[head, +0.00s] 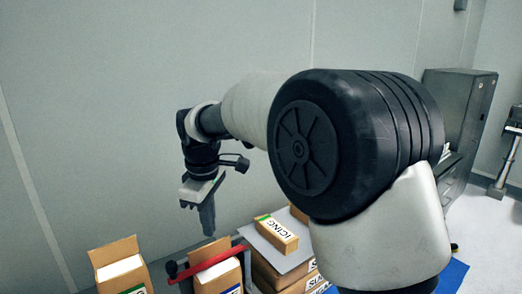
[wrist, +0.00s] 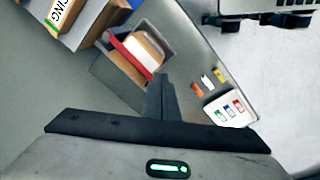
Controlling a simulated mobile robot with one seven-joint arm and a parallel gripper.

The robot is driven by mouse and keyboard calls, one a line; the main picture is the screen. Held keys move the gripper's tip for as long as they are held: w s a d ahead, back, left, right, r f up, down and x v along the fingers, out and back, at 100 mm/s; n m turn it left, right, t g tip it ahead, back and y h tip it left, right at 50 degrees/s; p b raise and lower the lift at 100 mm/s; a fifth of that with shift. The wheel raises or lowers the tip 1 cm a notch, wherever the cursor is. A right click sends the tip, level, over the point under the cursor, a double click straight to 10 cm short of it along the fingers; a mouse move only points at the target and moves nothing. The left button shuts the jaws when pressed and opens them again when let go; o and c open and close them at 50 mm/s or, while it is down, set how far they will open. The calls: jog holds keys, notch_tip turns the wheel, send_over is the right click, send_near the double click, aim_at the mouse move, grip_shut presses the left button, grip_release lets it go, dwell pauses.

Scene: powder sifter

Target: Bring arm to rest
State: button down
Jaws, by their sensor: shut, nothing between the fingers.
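My gripper (head: 208,222) hangs from my raised arm in the left middle of the head view, pointing down. In the wrist view its fingers (wrist: 163,98) are together and hold nothing. It is above the area of the open cardboard boxes, apart from them. My arm reaches out from the right side of the head view and hides much of what lies behind it.
Open boxes (head: 122,268) stand at the bottom left of the head view. A red bar (head: 208,263) crosses another open box. A box labelled ICING (head: 277,234) lies on a grey board atop stacked cartons. A dark cabinet (head: 466,98) stands at the back right.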

jog(key=s+d+r+m+t, duration=0.1)
jog(key=s+d+r+m, duration=0.35)
jog(key=d, duration=0.45)
jog(key=s+d+r+m+t, duration=0.1)
jog(key=s+d+r+m, duration=0.2)
jog(key=s+d, duration=0.4)
jog(key=s+d+f+m+t, duration=0.2)
jog(key=s+d+f+m, duration=0.1)
jog(key=s+d+m, duration=0.4)
jog(key=s+d, duration=0.3)
jog(key=s, duration=0.1)
